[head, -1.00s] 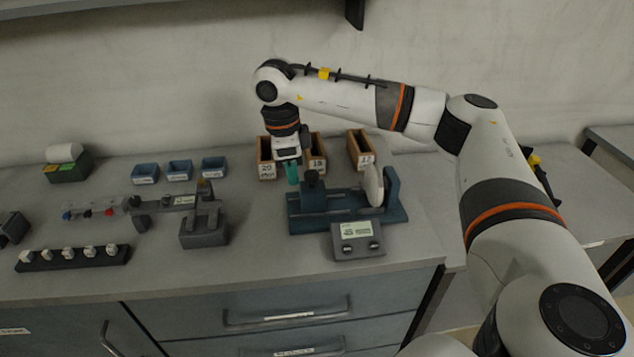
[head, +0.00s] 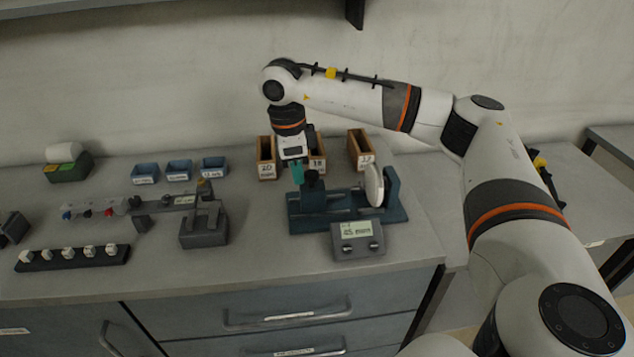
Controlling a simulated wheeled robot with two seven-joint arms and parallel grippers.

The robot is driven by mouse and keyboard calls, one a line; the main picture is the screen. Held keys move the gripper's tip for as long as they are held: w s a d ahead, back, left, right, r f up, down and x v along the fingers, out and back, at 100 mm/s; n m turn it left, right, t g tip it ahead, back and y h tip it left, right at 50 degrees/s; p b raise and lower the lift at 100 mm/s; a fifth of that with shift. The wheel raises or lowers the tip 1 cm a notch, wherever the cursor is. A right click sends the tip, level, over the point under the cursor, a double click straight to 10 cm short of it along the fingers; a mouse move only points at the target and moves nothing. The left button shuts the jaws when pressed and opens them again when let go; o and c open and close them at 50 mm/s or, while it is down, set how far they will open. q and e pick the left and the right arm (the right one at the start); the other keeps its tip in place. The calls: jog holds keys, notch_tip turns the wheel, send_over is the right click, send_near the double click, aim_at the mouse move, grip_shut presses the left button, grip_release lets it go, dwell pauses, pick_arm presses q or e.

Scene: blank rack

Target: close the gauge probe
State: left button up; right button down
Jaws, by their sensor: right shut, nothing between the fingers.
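The gauge (head: 345,213) is a dark blue-grey bench fixture in the middle right of the counter. A pale round disc (head: 374,185) stands upright at its right side against an end block. A dark knobbed block, the probe (head: 312,190), stands at its left side, apart from the disc. The display box (head: 357,239) in front has a lit screen that seems to read 45 mm. My right gripper (head: 298,174) points down with teal fingertips, shut and empty, just left of the probe's knob; I cannot tell whether they touch. My left gripper is not in view.
Wooden bins (head: 360,150) with number labels stand behind the gauge. Blue trays (head: 179,170) sit at the back left. A caliper-like tool (head: 150,207) on a stand and a dark strip of white pieces (head: 72,257) lie left. The counter's front is clear.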

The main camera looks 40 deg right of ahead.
aim_at(314, 172)
jog(key=shift+s+d, duration=0.5)
jog(key=shift+d, duration=0.45)
dwell(0.5)
jog(key=shift+s+d, duration=0.35)
jog(key=shift+d, duration=0.15)
jog(key=shift+w+a, duration=0.25)
jog(key=shift+a, duration=0.15)
dwell(0.3)
jog(key=shift+a, duration=0.1)
jog(key=shift+w+r, duration=0.1)
jog(key=shift+r, duration=0.1)
jog(key=shift+a+r+p, duration=0.1)
jog(key=shift+r+p, duration=2.65)
jog(key=shift+r, duration=0.6)
